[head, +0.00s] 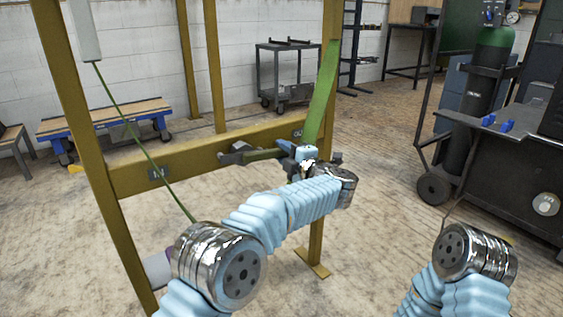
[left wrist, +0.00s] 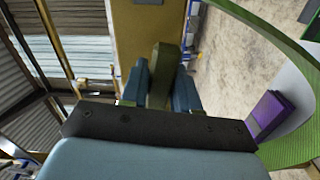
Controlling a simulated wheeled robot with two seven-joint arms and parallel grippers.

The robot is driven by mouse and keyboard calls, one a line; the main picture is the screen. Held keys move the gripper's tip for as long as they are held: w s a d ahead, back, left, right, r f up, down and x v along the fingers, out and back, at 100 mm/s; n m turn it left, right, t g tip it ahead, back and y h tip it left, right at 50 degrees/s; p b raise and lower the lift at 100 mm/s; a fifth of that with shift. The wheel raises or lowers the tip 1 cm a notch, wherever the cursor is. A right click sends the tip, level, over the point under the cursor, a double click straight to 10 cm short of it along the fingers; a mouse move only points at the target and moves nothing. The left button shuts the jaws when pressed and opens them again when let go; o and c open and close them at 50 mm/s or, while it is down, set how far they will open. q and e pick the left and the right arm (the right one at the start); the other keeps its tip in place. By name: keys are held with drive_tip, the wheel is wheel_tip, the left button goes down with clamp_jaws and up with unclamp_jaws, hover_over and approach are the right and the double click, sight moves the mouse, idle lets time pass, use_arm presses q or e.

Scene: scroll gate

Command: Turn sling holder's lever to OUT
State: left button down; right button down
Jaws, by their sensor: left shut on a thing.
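The olive-green lever (head: 264,155) lies about level along the crossbar (head: 210,157) of a yellow frame, near the right post. My left gripper (head: 287,149) is at the lever's right end. In the left wrist view, the lever (left wrist: 163,68) stands between the two blue fingers of my left gripper (left wrist: 161,85), which is shut on it. Dark labels sit on the crossbar, one on the left (head: 158,173) and one on the right (head: 298,133). The right one is partly hidden. My right gripper is out of view.
A green strap (head: 322,92) drops beside the right post to my left gripper. A thin green cord (head: 140,139) hangs on the left. A dark workbench (head: 510,150) and gas cylinder (head: 492,70) stand at right.

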use_arm(q)
drive_tip(key=shift+d+r+n, duration=0.1)
drive_tip(key=shift+r+n, duration=0.65)
drive_tip(key=shift+n, duration=0.05)
drive_tip(key=c, duration=0.9)
unclamp_jaws()
drive_tip(key=shift+r, duration=0.1)
drive_tip(key=v, duration=1.3)
drive_tip(key=shift+s+d, duration=0.2)
drive_tip(key=shift+s, duration=0.15)
